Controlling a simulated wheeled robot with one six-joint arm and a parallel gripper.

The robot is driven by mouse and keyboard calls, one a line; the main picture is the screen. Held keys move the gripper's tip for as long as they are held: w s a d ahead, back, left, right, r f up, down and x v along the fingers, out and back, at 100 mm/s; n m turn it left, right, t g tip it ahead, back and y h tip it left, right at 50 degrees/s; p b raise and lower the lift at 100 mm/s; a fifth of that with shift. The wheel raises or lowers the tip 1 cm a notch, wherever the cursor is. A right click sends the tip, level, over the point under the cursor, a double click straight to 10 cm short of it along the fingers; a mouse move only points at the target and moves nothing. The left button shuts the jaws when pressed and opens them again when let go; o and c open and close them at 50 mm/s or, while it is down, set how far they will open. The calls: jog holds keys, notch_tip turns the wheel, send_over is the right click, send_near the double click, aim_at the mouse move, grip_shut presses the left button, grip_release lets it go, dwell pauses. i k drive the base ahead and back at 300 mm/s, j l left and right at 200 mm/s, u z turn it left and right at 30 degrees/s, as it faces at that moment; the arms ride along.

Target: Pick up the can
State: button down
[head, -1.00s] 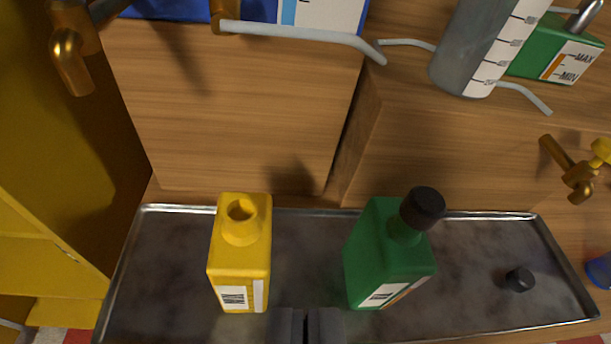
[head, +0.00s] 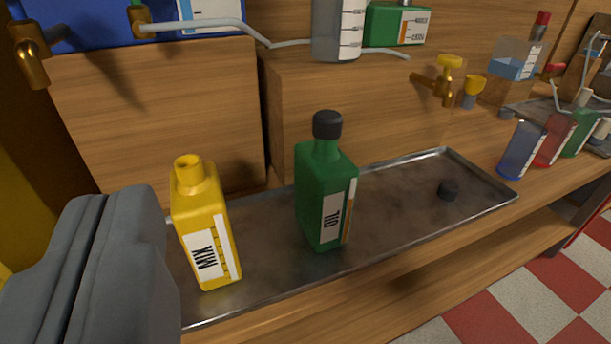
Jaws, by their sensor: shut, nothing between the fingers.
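No thing is plainly marked as the can. A yellow container (head: 203,225) labelled MIX, with an open neck, stands upright on the metal tray (head: 400,205). To its right a green container (head: 325,195) labelled OIL, with a black cap, stands upright on the same tray. My gripper (head: 108,205) shows large and grey at the lower left, very close to the camera. It is shut and empty, left of the yellow container, and covers the tray's left part. I cannot tell its distance from the yellow container.
Wooden blocks (head: 150,125) rise behind the tray. A brass tap (head: 440,80) juts out at the back. Blue (head: 522,148) and red (head: 553,138) containers stand further right. The checkered floor (head: 520,290) is at lower right.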

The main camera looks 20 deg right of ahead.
aim_at(326, 181)
jog(key=k+l, duration=1)
jog(key=i+l+u, duration=0.05)
